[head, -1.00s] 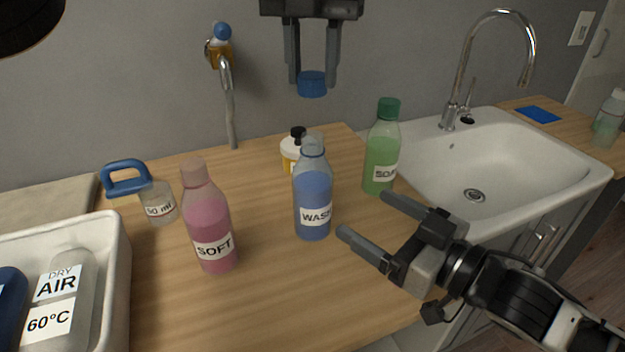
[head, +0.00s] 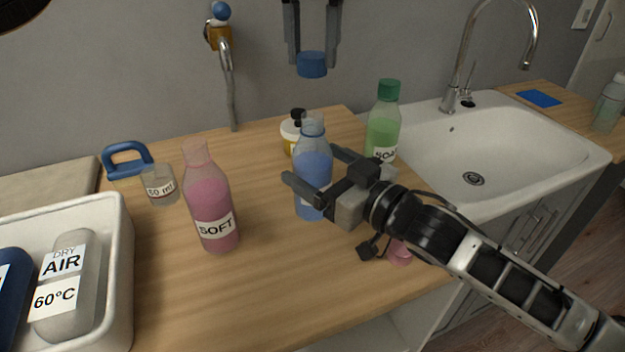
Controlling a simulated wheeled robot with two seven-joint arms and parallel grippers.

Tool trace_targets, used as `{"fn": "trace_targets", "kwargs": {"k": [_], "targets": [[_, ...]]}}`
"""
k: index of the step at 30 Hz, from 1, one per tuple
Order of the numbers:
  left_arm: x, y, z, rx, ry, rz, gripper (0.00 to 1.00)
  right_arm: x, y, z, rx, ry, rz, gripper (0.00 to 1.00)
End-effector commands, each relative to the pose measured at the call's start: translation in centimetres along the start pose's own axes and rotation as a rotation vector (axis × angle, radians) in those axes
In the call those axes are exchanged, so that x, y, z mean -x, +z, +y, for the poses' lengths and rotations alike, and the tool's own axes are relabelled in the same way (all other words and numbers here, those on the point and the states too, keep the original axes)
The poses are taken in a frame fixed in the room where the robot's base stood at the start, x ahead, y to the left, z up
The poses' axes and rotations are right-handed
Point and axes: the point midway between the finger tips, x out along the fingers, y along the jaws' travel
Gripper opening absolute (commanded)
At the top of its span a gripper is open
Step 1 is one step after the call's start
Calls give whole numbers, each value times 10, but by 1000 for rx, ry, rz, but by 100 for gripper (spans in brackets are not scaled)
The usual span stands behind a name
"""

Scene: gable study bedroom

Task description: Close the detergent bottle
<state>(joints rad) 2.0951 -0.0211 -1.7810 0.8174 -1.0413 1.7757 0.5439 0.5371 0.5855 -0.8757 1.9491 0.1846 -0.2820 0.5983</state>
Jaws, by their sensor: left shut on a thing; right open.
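The blue WASH detergent bottle (head: 313,172) stands upright on the counter with its clear neck uncapped. My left gripper (head: 312,58) is shut on a blue cap (head: 312,66) and holds it above the bottle's mouth, with a gap between them. My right gripper (head: 311,166) is open, its fingers on either side of the bottle's body; I cannot tell whether they touch it. My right gripper and arm hide part of the bottle's label and lower right side.
A pink SOFT bottle (head: 211,205) stands to the left. A green-capped SOAP bottle (head: 383,125) and a small yellow-labelled bottle (head: 291,137) stand close behind. A pink object (head: 400,253) lies partly hidden under my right arm. The sink (head: 530,165) is at right, a white bin (head: 122,260) at left.

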Motion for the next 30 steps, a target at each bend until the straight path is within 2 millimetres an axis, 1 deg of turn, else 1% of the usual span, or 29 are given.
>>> {"fn": "trace_targets", "kwargs": {"k": [1,5,14,15,17,18,20,21,22,24,26,30], "targets": [[0,0,0,0,0,0,12,-6,-1,0,0,-1,2,82],[0,0,0,0,0,0,12,-13,-1,0,0,-1,1,82],[0,0,0,0,0,0,12,-14,0,0,0,-1,0,82],[0,0,0,0,0,0,12,-14,0,0,0,-1,0,77],[0,0,0,0,0,0,12,-14,0,0,0,-1,0,60],[0,0,0,0,0,0,12,-14,0,0,0,-1,0,49],[0,0,0,0,0,0,12,-14,0,0,0,-1,0,32],[0,0,0,0,0,0,12,-14,0,0,0,-1,0,21],[0,0,0,0,0,0,12,-14,0,0,0,-1,0,16],[-2,0,0,0,0,1,12,-14,0,0,0,-1,0,16],[-8,0,0,-2,0,3,12,-14,0,0,0,-1,0,16],[-30,0,0,-2,-1,4,12,-14,0,0,0,-1,0,16]]}}
